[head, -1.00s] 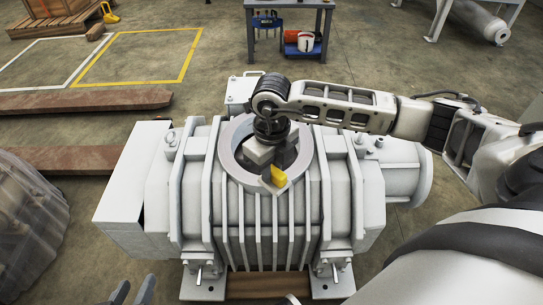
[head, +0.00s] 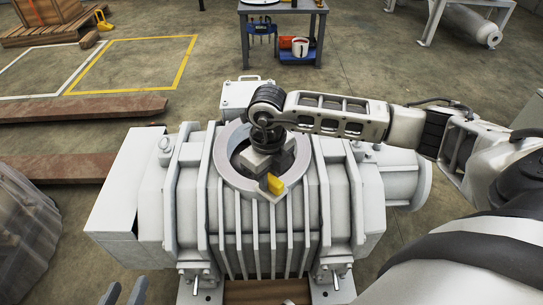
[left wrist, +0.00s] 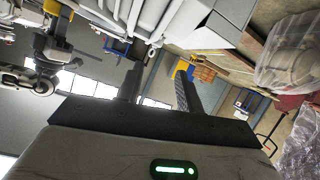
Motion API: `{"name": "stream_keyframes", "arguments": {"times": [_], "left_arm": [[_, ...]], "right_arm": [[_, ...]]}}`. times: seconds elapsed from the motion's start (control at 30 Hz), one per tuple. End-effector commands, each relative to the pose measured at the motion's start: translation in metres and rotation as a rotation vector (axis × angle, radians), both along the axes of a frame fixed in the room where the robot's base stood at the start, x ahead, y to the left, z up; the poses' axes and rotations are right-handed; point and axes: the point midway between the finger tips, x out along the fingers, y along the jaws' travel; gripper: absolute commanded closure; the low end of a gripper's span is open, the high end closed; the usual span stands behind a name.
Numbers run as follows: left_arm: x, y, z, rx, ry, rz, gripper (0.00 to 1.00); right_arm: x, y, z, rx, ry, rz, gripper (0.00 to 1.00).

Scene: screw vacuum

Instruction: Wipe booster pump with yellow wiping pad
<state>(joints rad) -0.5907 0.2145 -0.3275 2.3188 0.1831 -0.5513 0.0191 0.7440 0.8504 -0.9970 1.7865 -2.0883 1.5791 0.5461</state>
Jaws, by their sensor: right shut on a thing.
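The booster pump (head: 245,235) is a large pale grey ribbed machine in the middle of the head view, with a round ring-shaped port (head: 227,172) on top. My right gripper (head: 270,178) points down over this port and is shut on the yellow wiping pad (head: 276,185). The pad is at the front inner edge of the ring; whether it touches the metal is unclear. My left gripper (head: 124,293) is at the bottom left of the head view, in front of the pump, with its fingers apart and empty. Its fingers also show in the left wrist view (left wrist: 160,88).
A plastic-wrapped load (head: 25,225) stands at the left. Brown beams (head: 80,108) lie on the floor beside the pump. A blue-grey work table (head: 283,10) stands behind. Open floor (head: 210,85) lies between pump and table.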

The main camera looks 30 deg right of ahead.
Motion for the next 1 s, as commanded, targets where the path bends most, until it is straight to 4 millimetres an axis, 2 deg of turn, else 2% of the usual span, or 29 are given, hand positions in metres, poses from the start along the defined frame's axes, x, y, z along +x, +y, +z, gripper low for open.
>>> {"name": "stream_keyframes", "arguments": {"times": [0.1, 0.17, 0.27, 0.7, 1.0], "left_arm": [[-0.001, 0.001, -0.003, 0.008, 0.014, 0.001, 0.64], [-0.002, 0.002, 0.000, 0.015, 0.027, 0.001, 0.64], [-0.003, 0.006, -0.006, 0.032, 0.065, 0.006, 0.64], [-0.002, 0.015, -0.022, 0.088, 0.200, 0.023, 0.64], [-0.004, 0.020, -0.014, 0.099, 0.200, 0.037, 0.64]], "right_arm": [[-0.003, 0.006, 0.000, 0.000, 0.003, 0.002, 1.00], [-0.003, 0.006, 0.007, 0.000, 0.002, -0.001, 1.00], [-0.003, 0.006, 0.027, -0.001, -0.002, 0.001, 1.00], [-0.003, 0.006, 0.065, 0.000, 0.000, 0.001, 1.00], [-0.003, 0.006, 0.082, 0.000, 0.001, 0.002, 1.00]]}}
